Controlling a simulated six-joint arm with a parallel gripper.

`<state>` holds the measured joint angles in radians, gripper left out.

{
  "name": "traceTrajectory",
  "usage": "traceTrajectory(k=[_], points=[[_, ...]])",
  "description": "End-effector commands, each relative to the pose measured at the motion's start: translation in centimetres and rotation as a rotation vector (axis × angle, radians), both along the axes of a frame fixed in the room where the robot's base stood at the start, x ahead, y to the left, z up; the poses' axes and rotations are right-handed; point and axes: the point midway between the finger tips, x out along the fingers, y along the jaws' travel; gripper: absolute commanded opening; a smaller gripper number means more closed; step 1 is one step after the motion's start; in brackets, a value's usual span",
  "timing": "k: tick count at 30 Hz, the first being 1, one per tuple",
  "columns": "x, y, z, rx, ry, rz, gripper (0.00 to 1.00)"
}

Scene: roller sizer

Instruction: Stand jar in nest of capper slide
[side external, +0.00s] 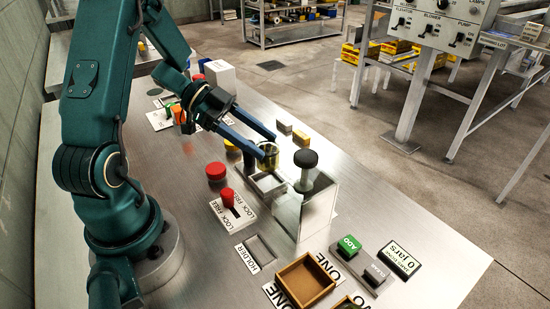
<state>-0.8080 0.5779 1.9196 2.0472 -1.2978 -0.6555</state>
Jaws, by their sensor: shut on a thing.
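My gripper (270,147), with two long blue fingers, reaches in from the upper left and is shut on the jar (269,160). The jar is small, glassy and yellowish, and looks upright; the near fingertip hides part of it. It shows just behind the metal slide piece (264,190), a shallow grey frame beside the capper. I cannot tell whether the jar touches the slide or hangs above it. The capper (306,175) has a black knob on a post inside a clear guard, to the right of the jar.
A red lever (227,196) on a LOCK/FREE plate and a red round piece (216,171) lie left of the slide. Small blocks (300,138) stand behind.

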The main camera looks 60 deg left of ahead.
Motion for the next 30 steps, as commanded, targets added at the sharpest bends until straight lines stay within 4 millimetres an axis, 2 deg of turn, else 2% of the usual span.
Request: traceTrajectory(k=[15,27,28,30], points=[[0.0,0.0,-4.7,-0.001,0.001,0.001,0.0],[0.0,0.0,-5.2,0.0,0.0,0.0,0.0],[0.0,0.0,-5.2,0.001,0.0,0.001,0.65],[0.0,0.0,-5.2,0.002,-0.001,0.0,0.91]])
